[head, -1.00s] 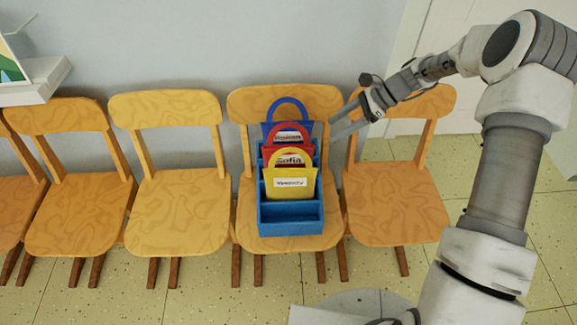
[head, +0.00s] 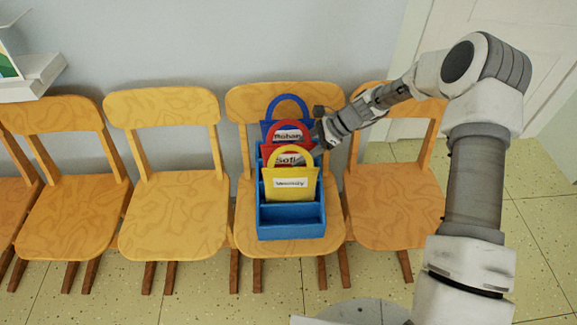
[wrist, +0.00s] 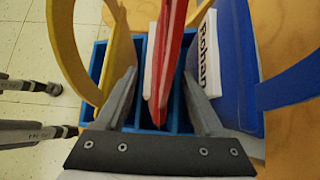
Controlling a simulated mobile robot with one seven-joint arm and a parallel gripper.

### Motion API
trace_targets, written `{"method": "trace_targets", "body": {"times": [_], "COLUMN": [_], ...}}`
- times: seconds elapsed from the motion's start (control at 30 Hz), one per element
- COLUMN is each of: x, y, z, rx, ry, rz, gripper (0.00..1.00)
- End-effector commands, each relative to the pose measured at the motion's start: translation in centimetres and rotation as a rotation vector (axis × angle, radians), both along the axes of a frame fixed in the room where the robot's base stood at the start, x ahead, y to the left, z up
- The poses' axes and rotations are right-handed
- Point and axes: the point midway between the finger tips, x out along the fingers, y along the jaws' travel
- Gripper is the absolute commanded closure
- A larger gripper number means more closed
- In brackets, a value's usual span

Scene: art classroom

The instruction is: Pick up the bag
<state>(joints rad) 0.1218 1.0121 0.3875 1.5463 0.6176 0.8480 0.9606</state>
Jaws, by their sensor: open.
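Three bags stand in a row in a blue divided holder (head: 290,229) on a chair: a yellow one (head: 304,194) in front, a red one (head: 280,161) labelled "Sofia" in the middle, and a blue one (head: 268,128) labelled "Rohan" behind. My gripper (head: 304,154) is at the red bag, coming in from the right. In the wrist view my gripper (wrist: 160,75) is open, with one finger on each side of the red bag (wrist: 168,60). The yellow bag (wrist: 122,45) is outside the left finger, the blue bag (wrist: 238,70) outside the right. Contact with the red bag cannot be told.
The holder's chair (head: 244,215) stands between a chair on the left (head: 172,215) and one on the right (head: 395,205). The wall (head: 200,45) is close behind. A white shelf (head: 30,82) is at the far left. Tiled floor (head: 480,260) is open at the right.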

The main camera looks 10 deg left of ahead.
Motion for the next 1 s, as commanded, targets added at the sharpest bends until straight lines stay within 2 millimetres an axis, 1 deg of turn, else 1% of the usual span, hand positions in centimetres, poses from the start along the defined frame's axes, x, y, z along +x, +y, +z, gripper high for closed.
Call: {"method": "trace_targets", "body": {"times": [0.03,0.1,0.2,0.37,0.47,0.5,0.57,0.7,0.77,1.0], "x": [-0.23,-0.38,-0.43,-0.41,-0.41,-0.41,-0.41,-0.41,-0.41,-0.39], "y": [0.72,1.35,1.69,1.67,1.66,1.66,1.65,1.65,1.65,1.66], "z": [-0.96,-1.53,-1.77,-1.67,-1.67,-1.67,-1.66,-1.65,-1.65,-1.61], "rx": [0.001,0.001,0.000,0.000,0.000,0.000,0.000,0.000,0.000,0.000], "ry": [0.001,0.001,0.000,-0.001,0.000,0.000,0.000,0.000,0.000,-0.001], "rz": [0.002,0.002,0.000,-0.001,0.000,0.000,0.000,0.000,0.000,0.000], "gripper": [0.30,0.30,0.30,0.30,0.46,0.53,0.64,0.89,1.00,1.00]}}
